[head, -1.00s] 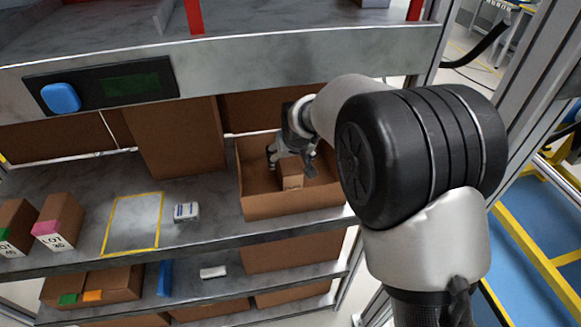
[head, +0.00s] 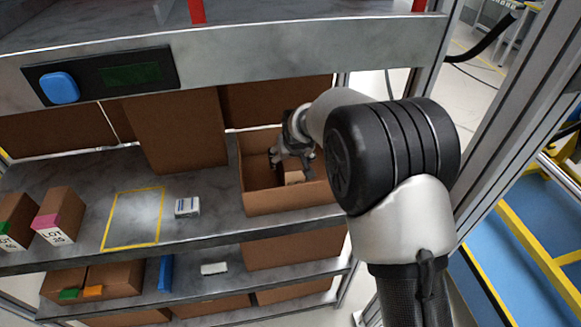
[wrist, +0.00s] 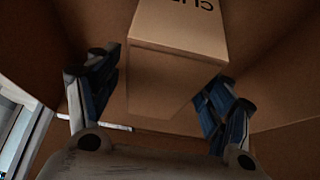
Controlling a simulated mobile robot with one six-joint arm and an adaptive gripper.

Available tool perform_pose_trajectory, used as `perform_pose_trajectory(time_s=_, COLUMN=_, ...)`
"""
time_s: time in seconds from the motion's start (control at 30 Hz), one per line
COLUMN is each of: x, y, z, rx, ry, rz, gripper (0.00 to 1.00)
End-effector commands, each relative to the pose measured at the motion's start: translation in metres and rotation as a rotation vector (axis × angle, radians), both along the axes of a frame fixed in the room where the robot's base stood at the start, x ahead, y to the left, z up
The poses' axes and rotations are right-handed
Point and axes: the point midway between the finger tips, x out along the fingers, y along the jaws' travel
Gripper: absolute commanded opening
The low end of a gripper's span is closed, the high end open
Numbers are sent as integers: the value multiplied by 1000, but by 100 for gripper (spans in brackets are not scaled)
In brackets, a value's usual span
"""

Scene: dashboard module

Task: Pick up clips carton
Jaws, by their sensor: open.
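The clips carton (head: 293,177) is a small brown box inside a larger open cardboard box (head: 290,200) at the right end of the shelf. In the wrist view the clips carton (wrist: 178,75) shows part of its dark lettering at the top edge. My gripper (head: 292,163) reaches down into the open box. In the wrist view my gripper (wrist: 160,95) has its blue-sided fingers spread, one on each side of the carton's near end. Gaps show between fingers and carton, though contact lower down cannot be told. My arm hides the open box's right part.
A small white box (head: 187,207) lies on the shelf beside a yellow-outlined area (head: 132,219). Lot-labelled cartons (head: 58,215) stand at the left. A panel with a blue button (head: 59,88) runs above. The open box's walls surround my gripper closely.

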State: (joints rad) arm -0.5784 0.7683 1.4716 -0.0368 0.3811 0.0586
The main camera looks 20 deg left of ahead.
Motion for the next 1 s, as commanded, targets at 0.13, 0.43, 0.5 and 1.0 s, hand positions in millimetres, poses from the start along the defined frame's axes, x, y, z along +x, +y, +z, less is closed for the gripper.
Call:
perform_pose_trajectory(time_s=0.13, x=0, y=0, z=-3, rx=0, ry=0, rz=0, gripper=73)
perform_pose_trajectory(time_s=0.43, x=0, y=0, z=-3, rx=0, ry=0, rz=0, gripper=73)
perform_pose_trajectory(time_s=0.5, x=0, y=0, z=-3, rx=0, ry=0, rz=0, gripper=69)
perform_pose_trajectory(time_s=1.0, x=0, y=0, z=-3, rx=0, ry=0, rz=0, gripper=36)
